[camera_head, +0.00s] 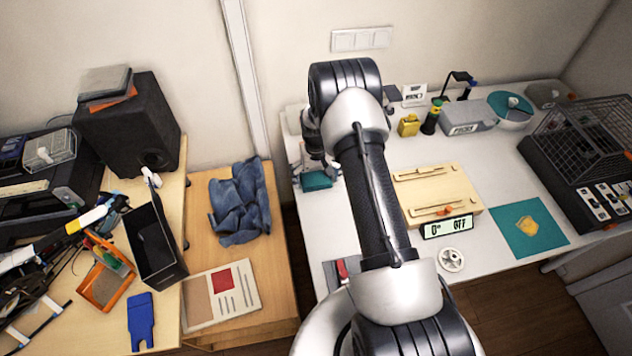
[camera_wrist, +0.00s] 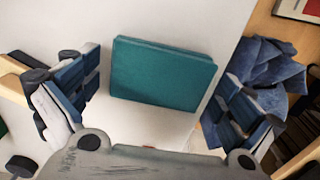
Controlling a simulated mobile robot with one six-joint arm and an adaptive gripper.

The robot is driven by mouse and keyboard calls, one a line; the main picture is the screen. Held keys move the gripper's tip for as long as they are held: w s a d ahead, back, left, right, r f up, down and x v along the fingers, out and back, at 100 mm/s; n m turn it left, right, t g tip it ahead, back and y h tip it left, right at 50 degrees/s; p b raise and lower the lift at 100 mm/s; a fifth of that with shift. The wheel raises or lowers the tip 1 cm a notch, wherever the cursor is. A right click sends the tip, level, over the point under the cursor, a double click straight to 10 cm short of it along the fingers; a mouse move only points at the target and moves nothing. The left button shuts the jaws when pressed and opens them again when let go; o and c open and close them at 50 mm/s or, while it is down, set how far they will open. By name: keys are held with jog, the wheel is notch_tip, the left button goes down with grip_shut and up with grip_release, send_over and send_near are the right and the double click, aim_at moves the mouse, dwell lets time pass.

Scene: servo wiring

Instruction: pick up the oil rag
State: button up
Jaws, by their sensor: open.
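My gripper (camera_wrist: 152,108) is open and points down, with a finger on each side of a flat teal block-like piece (camera_wrist: 162,74). The piece has a layered edge, perhaps folded cloth, and lies on the white table; it also shows in the head view (camera_head: 317,180), partly under my gripper. The fingers look apart from it. A crumpled blue cloth (camera_head: 240,203) lies on the wooden table to the left and shows at the right of the wrist view (camera_wrist: 266,66). A yellow cloth-like piece (camera_head: 534,225) lies on a teal mat (camera_head: 503,232). I cannot tell for sure which is the oil rag.
The white table also holds a wooden jig (camera_head: 440,187), a display reading OFF (camera_head: 448,226), a white wheel (camera_head: 451,260) and a wire cage (camera_head: 585,135). A gap separates it from the wooden table. A black speaker (camera_head: 125,125) and clutter fill the left desk.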

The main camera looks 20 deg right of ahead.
aim_at(316, 178)
jog(key=shift+c, duration=0.2)
jog(key=c, duration=0.8)
jog(key=shift+c, duration=0.2)
notch_tip(316, 178, up, 20)
jog(key=p, duration=0.3)
jog(key=shift+p, duration=0.3)
jog(key=o, duration=0.4)
jog(key=c, duration=0.4)
jog(key=shift+s+a, duration=0.1)
